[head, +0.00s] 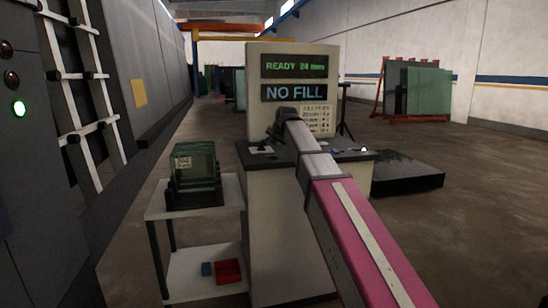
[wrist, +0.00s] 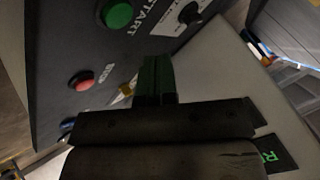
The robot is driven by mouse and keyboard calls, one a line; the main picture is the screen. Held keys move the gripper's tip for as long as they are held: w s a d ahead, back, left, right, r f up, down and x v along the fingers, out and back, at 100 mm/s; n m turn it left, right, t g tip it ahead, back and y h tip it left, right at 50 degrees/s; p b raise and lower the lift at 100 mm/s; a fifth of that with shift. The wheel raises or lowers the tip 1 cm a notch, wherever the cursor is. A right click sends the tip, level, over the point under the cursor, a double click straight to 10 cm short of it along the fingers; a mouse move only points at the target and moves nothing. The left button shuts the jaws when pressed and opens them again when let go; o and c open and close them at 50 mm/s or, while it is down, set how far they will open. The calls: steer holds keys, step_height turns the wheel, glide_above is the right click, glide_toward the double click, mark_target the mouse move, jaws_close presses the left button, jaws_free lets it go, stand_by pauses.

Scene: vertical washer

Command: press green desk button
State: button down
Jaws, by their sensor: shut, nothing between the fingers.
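The green button (wrist: 118,15) sits on the dark sloping panel of the desk, beside the word START, at the top of the wrist view. My gripper (wrist: 157,60) is shut and empty, its fingertips below and right of the green button in the picture and apart from it. A red button (wrist: 80,80) is on the same panel to the left of the fingers. In the head view the desk (head: 280,235) stands in the middle, and my gripper (head: 275,135) is over its top. The green button cannot be made out there, and my arm covers part of the desk.
A black knob (wrist: 190,13) is right of the green button. A display board (head: 293,77) reading READY 24 mm and NO FILL rises behind the desk top. A grey machine lines the left side.

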mark_target(275, 156)
steer(key=shift+f, duration=1.4)
steer(key=shift+f, duration=0.1)
stand_by(1.0)
steer(key=shift+f, duration=0.3)
steer(key=shift+f, duration=0.55)
stand_by(0.7)
steer(key=shift+r, duration=1)
steer(key=shift+r, duration=0.1)
steer(key=shift+r, duration=2.4)
